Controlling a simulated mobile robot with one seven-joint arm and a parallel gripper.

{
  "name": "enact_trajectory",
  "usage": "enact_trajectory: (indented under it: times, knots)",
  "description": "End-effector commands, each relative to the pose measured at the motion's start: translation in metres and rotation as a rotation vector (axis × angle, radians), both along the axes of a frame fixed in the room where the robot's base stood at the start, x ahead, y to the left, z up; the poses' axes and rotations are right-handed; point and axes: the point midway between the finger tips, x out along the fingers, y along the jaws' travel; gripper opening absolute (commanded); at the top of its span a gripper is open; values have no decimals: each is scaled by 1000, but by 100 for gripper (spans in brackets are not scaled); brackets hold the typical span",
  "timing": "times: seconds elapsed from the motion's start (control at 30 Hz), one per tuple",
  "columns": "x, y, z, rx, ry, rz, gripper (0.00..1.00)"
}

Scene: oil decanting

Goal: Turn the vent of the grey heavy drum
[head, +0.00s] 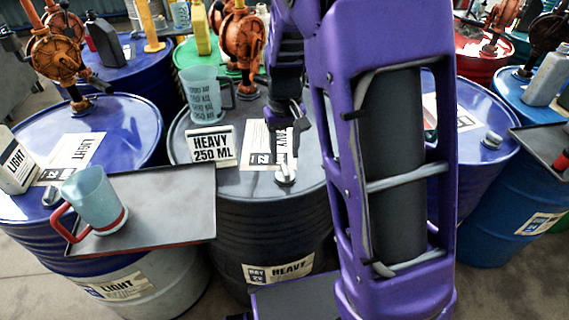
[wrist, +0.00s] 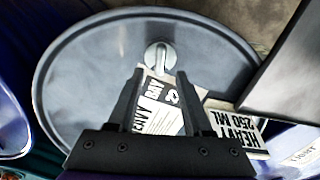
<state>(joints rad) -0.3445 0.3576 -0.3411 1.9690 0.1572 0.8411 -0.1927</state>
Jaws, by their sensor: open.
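The grey heavy drum (head: 290,225) stands upright in the middle of the head view, with a "HEAVY" label on its side. Its vent (head: 285,176) is a small silver cap near the front of the lid. In the wrist view the vent (wrist: 160,57) shows a raised bar, lying roughly along the finger direction. My gripper (head: 288,128) is open and empty above the lid, pointing down. In the wrist view my gripper (wrist: 159,76) has its fingers spread, with the vent just beyond the tips and apart from them. My arm hides part of the drum's right side.
A clear measuring jug (head: 205,97) and a "HEAVY 250 ML" card (head: 212,147) stand on the lid. A dark tray (head: 160,215) with a red-handled jug (head: 95,198) juts in at front left. Blue drums (head: 110,135) flank the grey one. A rusty pump (head: 241,40) stands behind.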

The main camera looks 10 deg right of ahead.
Motion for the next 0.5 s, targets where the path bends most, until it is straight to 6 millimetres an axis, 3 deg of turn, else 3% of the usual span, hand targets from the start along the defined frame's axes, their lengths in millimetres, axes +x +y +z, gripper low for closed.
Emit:
enact_trajectory:
  times: [0.2,0.5]
  knots:
    - [0,0,-33,-1,1,-1,50]
    - [0,0,-42,0,-2,-1,50]
